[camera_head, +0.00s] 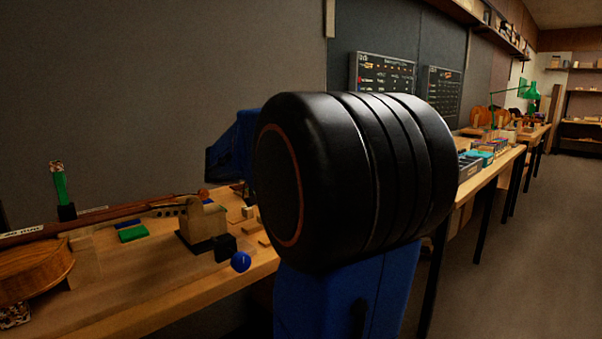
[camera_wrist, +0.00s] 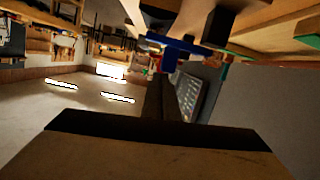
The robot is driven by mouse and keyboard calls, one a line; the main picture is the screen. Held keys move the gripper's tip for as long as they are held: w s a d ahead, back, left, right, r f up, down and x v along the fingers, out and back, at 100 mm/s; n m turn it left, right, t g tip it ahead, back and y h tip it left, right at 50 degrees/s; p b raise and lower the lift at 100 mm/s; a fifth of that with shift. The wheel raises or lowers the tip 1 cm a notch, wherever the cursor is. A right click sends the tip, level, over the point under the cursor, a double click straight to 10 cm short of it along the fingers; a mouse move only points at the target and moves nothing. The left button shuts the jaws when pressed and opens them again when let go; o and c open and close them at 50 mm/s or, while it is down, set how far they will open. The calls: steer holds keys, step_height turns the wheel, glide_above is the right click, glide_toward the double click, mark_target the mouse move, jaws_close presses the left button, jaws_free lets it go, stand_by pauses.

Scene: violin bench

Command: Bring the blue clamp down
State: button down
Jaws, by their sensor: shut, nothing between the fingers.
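The blue clamp shows in the head view as a round blue end (camera_head: 240,262) beside a small black block at the bench's front edge. In the wrist view, which looks upside down, a blue T-shaped part (camera_wrist: 172,48) hangs from a dark body and is likely the same clamp. My gripper (camera_wrist: 158,84) is shut and empty in the wrist view. Its dark fingers point toward the blue part, and I see no sure contact. In the head view my arm's large black joint hides the gripper.
A green upright handle (camera_head: 60,184) stands at the left, near a violin body (camera_head: 34,272) and its long neck. A wooden block (camera_head: 203,222), a green block (camera_head: 132,234) and small wood pieces lie on the bench (camera_head: 150,290). Open floor (camera_head: 530,240) is at the right.

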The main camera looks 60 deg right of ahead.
steer(key=w+a+r, duration=0.2)
steer(key=a+r, duration=0.4)
steer(key=a, duration=0.3)
steer(key=shift+w+a+r, duration=0.15)
steer(key=shift+a+r, duration=0.05)
stand_by(0.4)
